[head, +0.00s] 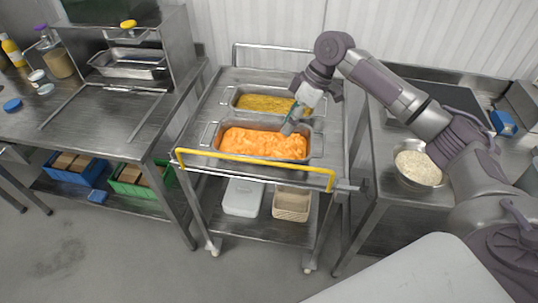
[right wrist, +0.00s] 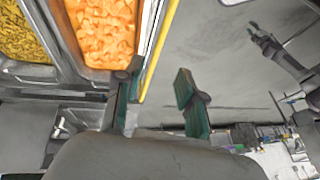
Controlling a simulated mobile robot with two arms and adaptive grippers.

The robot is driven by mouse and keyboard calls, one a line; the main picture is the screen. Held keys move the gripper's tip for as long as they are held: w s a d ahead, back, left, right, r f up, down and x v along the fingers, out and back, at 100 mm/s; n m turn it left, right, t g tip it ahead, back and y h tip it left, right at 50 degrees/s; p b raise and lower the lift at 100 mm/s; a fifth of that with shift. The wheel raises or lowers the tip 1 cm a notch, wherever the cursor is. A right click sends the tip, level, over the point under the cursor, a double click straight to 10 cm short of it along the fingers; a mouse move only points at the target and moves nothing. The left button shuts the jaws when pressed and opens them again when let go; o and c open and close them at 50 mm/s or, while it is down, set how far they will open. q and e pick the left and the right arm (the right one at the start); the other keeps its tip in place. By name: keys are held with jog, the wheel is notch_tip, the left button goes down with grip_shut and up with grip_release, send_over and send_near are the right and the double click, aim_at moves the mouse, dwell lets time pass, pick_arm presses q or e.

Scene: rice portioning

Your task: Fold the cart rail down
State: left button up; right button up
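The steel cart (head: 215,92) stands in the middle of the head view. Its yellow rail (head: 250,168) runs along the front edge, with short bent ends, and appears raised beside the orange-filled pan. My right gripper (head: 291,127) is above the right end of that pan, behind the rail and apart from it. In the right wrist view its two green-padded fingers (right wrist: 153,88) are spread and empty. The yellow rail (right wrist: 161,48) shows there beyond the gap between them.
A pan of orange food (head: 262,142) and a pan of yellow food (head: 265,103) sit on the cart top. A white bin (head: 243,197) and a beige basket (head: 291,204) are on its lower shelf. A bowl (head: 418,168) stands on the right table. The floor before the cart is clear.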

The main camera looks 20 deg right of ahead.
aim_at(267, 161)
jog(key=p+x, duration=0.3)
jog(key=x, duration=1)
jog(key=shift+s+d, duration=0.1)
grip_shut()
